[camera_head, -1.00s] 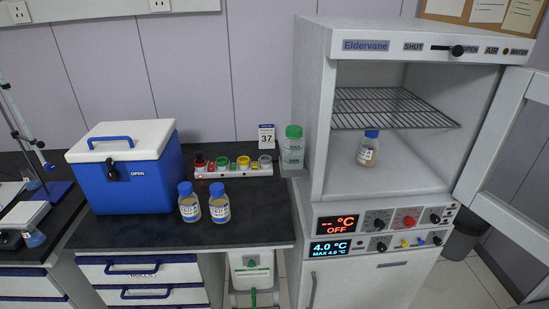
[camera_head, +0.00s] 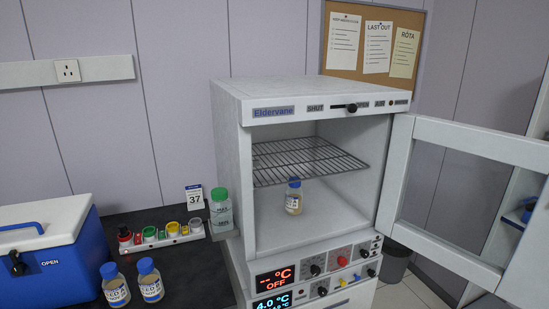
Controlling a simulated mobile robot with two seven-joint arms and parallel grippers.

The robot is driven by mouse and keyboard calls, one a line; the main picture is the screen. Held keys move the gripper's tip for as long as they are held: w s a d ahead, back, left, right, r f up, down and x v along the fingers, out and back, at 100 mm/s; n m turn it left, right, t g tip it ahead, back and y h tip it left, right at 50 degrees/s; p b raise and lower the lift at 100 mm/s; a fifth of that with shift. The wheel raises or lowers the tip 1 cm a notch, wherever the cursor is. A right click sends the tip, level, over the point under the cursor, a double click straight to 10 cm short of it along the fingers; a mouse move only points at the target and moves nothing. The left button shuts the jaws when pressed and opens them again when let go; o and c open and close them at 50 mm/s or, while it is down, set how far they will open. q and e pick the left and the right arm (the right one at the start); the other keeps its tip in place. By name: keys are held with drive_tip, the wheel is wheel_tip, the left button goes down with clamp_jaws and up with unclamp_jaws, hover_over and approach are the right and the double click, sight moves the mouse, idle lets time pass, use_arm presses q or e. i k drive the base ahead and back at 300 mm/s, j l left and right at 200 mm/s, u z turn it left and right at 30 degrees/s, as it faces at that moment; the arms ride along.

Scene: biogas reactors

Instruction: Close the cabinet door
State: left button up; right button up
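The cabinet (camera_head: 235,180) is a white Eldervane unit with a wire shelf (camera_head: 305,160) inside. A small bottle with a blue cap (camera_head: 293,197) stands on the cabinet floor below the shelf. The cabinet door (camera_head: 455,140), a white frame around a see-through pane, is hinged on the right and stands wide open, reaching to the right edge of the view. Neither of my grippers shows in the head view.
A dark bench to the left holds a blue cooler box (camera_head: 50,262), two blue-capped bottles (camera_head: 150,280), a rack of coloured caps (camera_head: 160,236) and a green-capped bottle (camera_head: 220,210). A grey bin (camera_head: 394,264) stands on the floor below the door.

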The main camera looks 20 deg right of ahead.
sight(524, 283)
drive_tip(key=l+z, duration=0.45)
drive_tip(key=i+l+z, duration=0.15)
drive_tip(key=z, duration=0.3)
drive_tip(key=i+l+z, duration=0.2)
drive_tip(key=l+z, duration=0.25)
drive_tip(key=i+l+z, duration=0.2)
drive_tip(key=z, duration=0.25)
drive_tip(key=i+l+u, duration=0.55)
drive_tip(key=l+u, duration=0.25)
drive_tip(key=j, duration=0.1)
